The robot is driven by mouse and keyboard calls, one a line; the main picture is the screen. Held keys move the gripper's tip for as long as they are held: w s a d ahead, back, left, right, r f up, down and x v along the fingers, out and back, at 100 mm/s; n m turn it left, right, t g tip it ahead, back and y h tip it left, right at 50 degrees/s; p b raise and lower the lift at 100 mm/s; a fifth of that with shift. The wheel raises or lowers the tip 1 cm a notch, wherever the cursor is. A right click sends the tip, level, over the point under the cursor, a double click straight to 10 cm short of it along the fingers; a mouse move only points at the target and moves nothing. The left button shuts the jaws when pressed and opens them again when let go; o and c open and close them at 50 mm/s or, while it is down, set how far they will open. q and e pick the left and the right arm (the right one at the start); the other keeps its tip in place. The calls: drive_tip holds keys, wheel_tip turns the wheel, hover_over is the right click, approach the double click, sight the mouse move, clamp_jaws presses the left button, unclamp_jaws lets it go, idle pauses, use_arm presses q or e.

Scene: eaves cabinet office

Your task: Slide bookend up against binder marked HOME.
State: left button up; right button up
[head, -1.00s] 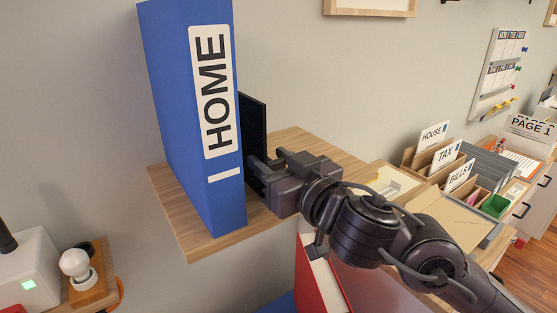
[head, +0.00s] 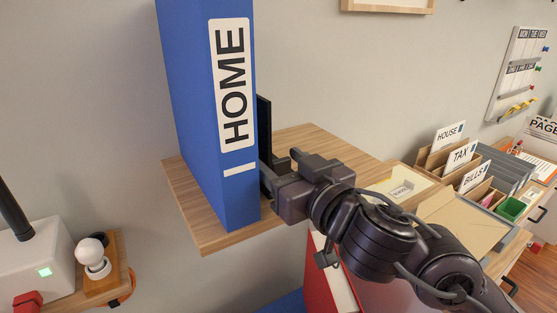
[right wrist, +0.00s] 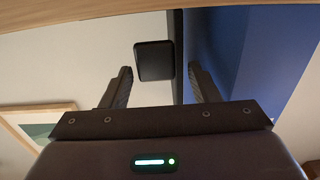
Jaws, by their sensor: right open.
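The blue binder marked HOME (head: 198,130) stands upright on a wooden wall shelf (head: 190,215). The black bookend (head: 264,125) stands upright just right of it, partly hidden by the binder and my gripper. In the right wrist view the bookend's plate (right wrist: 177,40) shows nearly edge-on beside the binder's blue side (right wrist: 255,60); I cannot tell whether they touch. A dark square block (right wrist: 155,60) shows beside the plate. My right gripper (head: 280,165) is open at the bookend, its fingers (right wrist: 162,87) apart with the plate between them in that view. My left gripper is not in view.
The shelf's right part (head: 325,145) is clear. Below it stands a red binder (head: 330,275). At lower left are a white box (head: 40,260) and a bulb (head: 91,252).

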drive_tip(key=v, duration=0.6)
drive_tip(key=shift+s+b, duration=0.2)
drive_tip(key=shift+b, duration=0.1)
drive_tip(key=shift+d, duration=0.15)
